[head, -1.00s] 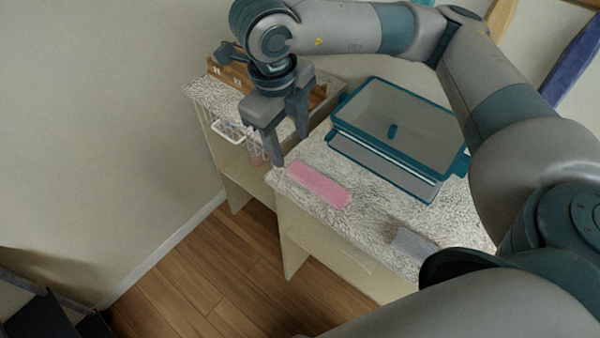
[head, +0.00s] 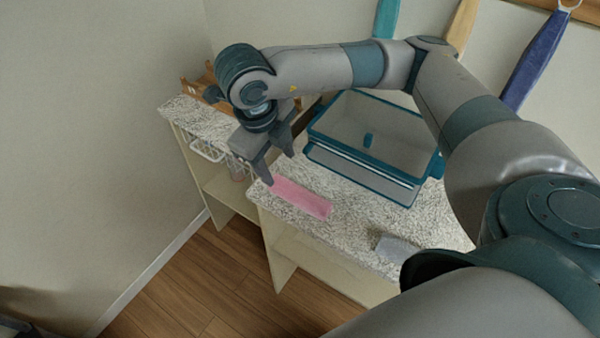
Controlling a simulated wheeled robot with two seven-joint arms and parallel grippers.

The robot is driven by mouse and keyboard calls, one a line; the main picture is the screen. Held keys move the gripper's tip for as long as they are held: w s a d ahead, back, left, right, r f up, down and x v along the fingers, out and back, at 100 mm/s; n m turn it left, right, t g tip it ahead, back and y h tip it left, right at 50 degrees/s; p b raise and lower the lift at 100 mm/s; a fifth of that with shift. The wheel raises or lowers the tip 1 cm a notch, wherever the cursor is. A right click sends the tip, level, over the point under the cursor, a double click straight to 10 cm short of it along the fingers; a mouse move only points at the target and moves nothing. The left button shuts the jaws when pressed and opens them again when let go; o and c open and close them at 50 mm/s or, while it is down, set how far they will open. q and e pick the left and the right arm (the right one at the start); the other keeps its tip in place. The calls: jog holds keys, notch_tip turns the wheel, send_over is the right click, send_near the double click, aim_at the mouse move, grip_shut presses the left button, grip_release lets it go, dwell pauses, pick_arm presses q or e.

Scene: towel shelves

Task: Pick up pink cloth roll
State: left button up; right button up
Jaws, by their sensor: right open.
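The pink cloth roll (head: 302,198) lies on the speckled top of the near shelf unit (head: 350,225), close to its left end. My right gripper (head: 279,170) is open, with its fingers pointing down at the roll's far left end. One fingertip overlaps the roll's end in the picture; whether it touches cannot be told. Nothing is between the fingers. My left gripper is not in view.
A teal-rimmed bin (head: 365,135) stands behind the roll. A grey cloth roll (head: 397,248) lies to the right on the same top. A second shelf unit (head: 190,118) with a wooden rack stands at the left. Coloured towels hang on the wall.

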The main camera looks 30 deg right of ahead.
jog(key=p, duration=0.2)
send_over(284, 183)
jog(key=s+a, duration=0.1)
notch_tip(284, 183, down, 5)
jog(key=shift+s+f, duration=0.15)
jog(key=shift+f, duration=0.05)
jog(key=shift+x, duration=0.75)
jog(key=shift+w+f+p, duration=0.25)
jog(key=shift+f+p, duration=0.25)
jog(key=shift+p, duration=0.15)
jog(key=p+x, duration=0.1)
jog(key=x, duration=0.2)
jog(key=shift+w+p, duration=0.2)
jog(key=shift+p, duration=0.1)
jog(key=shift+d+f, duration=0.1)
jog(key=shift+f, duration=0.45)
jog(key=c, duration=0.8)
